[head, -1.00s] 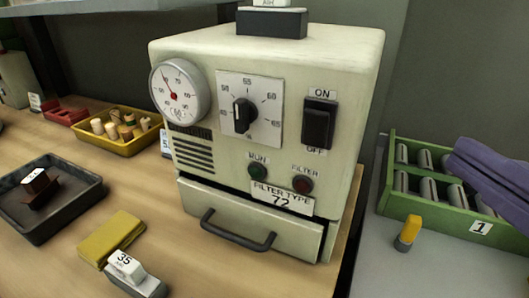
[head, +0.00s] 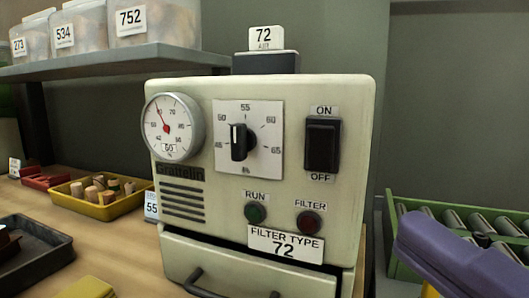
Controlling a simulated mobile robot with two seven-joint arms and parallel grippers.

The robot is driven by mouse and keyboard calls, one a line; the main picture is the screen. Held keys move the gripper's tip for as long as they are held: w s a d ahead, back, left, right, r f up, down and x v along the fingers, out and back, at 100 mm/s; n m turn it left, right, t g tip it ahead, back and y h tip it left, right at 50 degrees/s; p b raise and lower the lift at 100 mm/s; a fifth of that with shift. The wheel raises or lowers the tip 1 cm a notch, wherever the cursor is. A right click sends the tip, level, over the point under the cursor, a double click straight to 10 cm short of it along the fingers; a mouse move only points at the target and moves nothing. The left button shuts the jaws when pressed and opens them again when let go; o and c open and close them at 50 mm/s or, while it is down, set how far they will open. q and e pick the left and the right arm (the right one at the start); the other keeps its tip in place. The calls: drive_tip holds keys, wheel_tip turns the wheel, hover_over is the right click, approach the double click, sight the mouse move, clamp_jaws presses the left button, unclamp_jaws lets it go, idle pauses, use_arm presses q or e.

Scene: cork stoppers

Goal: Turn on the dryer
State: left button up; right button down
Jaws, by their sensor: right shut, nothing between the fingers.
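The dryer (head: 225,195) is a cream box in the middle of the head view. Its black rocker switch (head: 323,144) sits at the upper right of the front, between ON and OFF labels. A black dial (head: 239,142) on a white scale and a round gauge (head: 172,127) are to its left. My right gripper (head: 405,222), purple, is shut and empty at the lower right, right of the dryer and below the switch. My left gripper is out of view.
A yellow tray of corks (head: 100,206) and a dark tray (head: 35,258) are on the table at left. A shelf (head: 120,66) with numbered bins hangs above left. A green rack (head: 395,262) stands behind my right gripper. A block marked 72 (head: 266,38) tops the dryer.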

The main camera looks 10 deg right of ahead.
drive_tip(key=p, duration=0.3)
approach(309, 138)
drive_tip(key=w+a, duration=0.3)
drive_tip(key=shift+w+d+r+p, duration=0.2)
drive_tip(key=shift+w+d, duration=0.1)
drive_tip(key=shift+w, duration=0.15)
drive_tip(key=shift+w+d+r+p, duration=0.15)
drive_tip(key=shift+w+d+r, duration=0.05)
drive_tip(key=shift+w+d, duration=0.5)
drive_tip(key=shift+w, duration=0.15)
